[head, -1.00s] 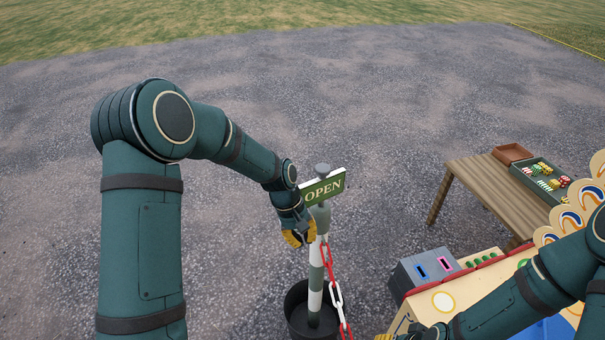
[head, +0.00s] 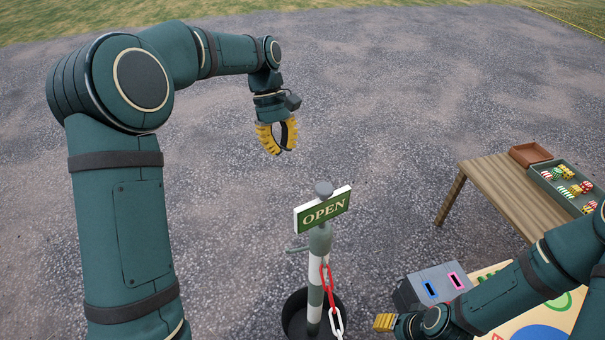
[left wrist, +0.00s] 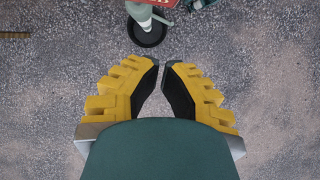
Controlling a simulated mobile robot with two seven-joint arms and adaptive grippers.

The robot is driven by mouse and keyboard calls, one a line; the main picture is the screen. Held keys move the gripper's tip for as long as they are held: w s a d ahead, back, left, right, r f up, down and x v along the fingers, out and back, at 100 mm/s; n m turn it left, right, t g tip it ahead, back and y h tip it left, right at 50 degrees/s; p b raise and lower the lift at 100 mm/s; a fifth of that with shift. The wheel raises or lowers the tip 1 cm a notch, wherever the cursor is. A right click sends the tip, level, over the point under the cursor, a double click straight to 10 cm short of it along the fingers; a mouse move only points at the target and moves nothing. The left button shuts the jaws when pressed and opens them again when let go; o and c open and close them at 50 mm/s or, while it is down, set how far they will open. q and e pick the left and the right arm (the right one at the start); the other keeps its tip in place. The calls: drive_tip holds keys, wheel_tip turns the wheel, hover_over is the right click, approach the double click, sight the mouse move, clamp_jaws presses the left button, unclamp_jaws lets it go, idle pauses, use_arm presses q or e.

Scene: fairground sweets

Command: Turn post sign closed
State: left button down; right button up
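The post sign (head: 323,210) sits on top of a striped post (head: 315,270); its green face reading OPEN is toward the head camera. In the left wrist view, a red strip of the sign (left wrist: 153,3) is cut off at the top edge. My left gripper (head: 283,151) is beyond and left of the sign, apart from it, pointing down and empty. Its yellow fingers show a narrow gap between the tips in the left wrist view (left wrist: 161,66). My right gripper (head: 385,322) is low, right of the post; its finger gap is hidden.
The post stands in a round black base (head: 296,318), with a red and white chain (head: 329,292) hanging from it. A grey box (head: 436,284) with coloured slots and a wooden table (head: 492,188) stand to the right. Gravel around my left gripper is clear.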

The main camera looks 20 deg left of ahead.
sight(323, 205)
use_arm(q)
drive_tip(key=s+d+f+b, duration=0.2)
drive_tip(key=s+d+f, duration=0.2)
drive_tip(key=f, duration=0.5)
drive_tip(key=shift+s+d+b, duration=0.25)
drive_tip(key=shift+d+b, duration=0.05)
drive_tip(key=shift+d, duration=0.6)
use_arm(e)
wheel_tip(323, 205, down, 2)
drive_tip(key=shift+s+a+f, duration=0.1)
drive_tip(key=shift+a+f, duration=0.05)
drive_tip(key=shift+f, duration=0.1)
use_arm(q)
drive_tip(key=shift+f, duration=0.1)
